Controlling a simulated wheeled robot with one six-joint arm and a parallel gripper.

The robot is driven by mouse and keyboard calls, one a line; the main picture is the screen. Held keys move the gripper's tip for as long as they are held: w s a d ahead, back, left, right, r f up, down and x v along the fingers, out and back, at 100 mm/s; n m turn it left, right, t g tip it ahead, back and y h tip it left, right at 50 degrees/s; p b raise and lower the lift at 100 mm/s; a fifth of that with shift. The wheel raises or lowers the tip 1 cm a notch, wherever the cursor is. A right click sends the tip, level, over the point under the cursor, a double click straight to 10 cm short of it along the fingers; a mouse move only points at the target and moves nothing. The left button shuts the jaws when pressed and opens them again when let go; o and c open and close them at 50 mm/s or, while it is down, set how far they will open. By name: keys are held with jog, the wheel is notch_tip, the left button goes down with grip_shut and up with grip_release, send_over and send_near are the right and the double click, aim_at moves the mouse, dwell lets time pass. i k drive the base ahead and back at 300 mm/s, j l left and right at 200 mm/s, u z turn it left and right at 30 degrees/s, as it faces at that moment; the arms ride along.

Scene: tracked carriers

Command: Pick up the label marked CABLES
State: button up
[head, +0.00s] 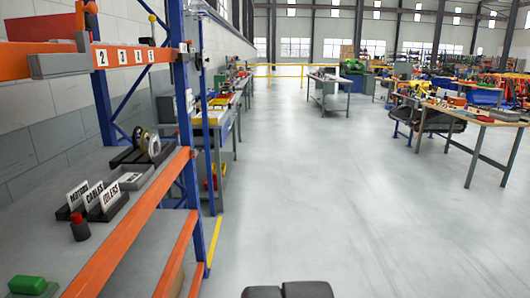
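The label marked CABLES (94,196) is a small white card with dark lettering. It stands tilted in a dark holder (106,212) on the grey shelf at the left of the head view. It is the middle one of three similar cards. A card (77,194) stands to its left, its lettering hard to read, and a card (110,197) that seems to read IDLERS stands to its right. The neighbouring card and holder parts hide its lower edge. My gripper does not show clearly in this view, and nothing touches the cards.
A dark cylinder with a red top (80,228) stands just in front of the holder. A grey tray (132,177), tape rolls (150,144) and a green block (28,285) share the shelf. An orange beam (128,228) edges it, beside a blue upright (183,110). Floor to the right is clear.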

aim_at(91, 198)
jog(key=u, duration=1.4)
jog(key=k, duration=0.05)
